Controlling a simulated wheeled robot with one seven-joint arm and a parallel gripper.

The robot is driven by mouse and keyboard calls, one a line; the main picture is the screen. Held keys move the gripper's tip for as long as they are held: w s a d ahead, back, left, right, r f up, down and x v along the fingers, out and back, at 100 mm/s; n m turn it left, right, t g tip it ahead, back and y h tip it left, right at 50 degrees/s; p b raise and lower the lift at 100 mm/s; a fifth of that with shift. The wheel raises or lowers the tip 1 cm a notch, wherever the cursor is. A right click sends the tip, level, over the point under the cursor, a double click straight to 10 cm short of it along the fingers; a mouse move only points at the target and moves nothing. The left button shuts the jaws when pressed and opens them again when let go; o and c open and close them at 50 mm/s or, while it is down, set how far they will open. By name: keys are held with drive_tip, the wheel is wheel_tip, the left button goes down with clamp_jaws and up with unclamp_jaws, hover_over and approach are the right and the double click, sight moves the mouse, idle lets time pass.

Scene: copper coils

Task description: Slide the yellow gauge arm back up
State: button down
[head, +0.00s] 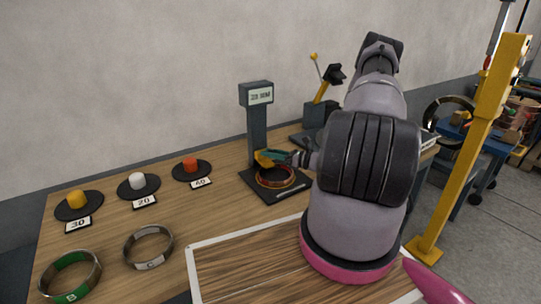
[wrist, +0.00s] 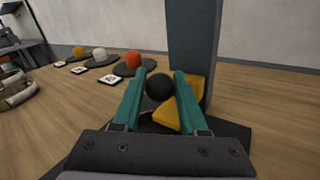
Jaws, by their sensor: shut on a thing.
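The yellow gauge arm (head: 264,159) is low on the dark gauge column (head: 257,130), just above a copper-coloured coil ring (head: 276,176) on the gauge's black base (head: 302,182). The gauge display (head: 260,96) on top appears to read 23 MM. In the wrist view the yellow arm (wrist: 168,117) lies under and behind a black ball knob (wrist: 159,87). My gripper (wrist: 160,88) has its teal fingers on either side of this knob, shut on it. In the head view my gripper (head: 280,158) reaches the gauge from the right. The ring is mostly hidden in the wrist view.
Black discs with yellow (head: 77,199), white (head: 138,181) and orange (head: 190,164) pegs stand left, labelled 30, 20 and 40. A green ring (head: 71,278) and grey ring (head: 149,247) lie in front. A yellow post (head: 470,150) stands right.

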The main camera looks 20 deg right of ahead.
drive_tip(key=r, duration=0.6)
drive_tip(key=shift+s+a+r, duration=0.1)
drive_tip(key=shift+s+a, duration=0.05)
drive_tip(key=shift+a, duration=0.05)
drive_tip(key=shift+c, duration=2.3)
unclamp_jaws()
drive_tip(key=shift+d, duration=0.1)
drive_tip(key=v, duration=1)
drive_tip(key=shift+s+d, duration=0.2)
drive_tip(key=shift+d, duration=0.05)
drive_tip(key=shift+r, duration=0.1)
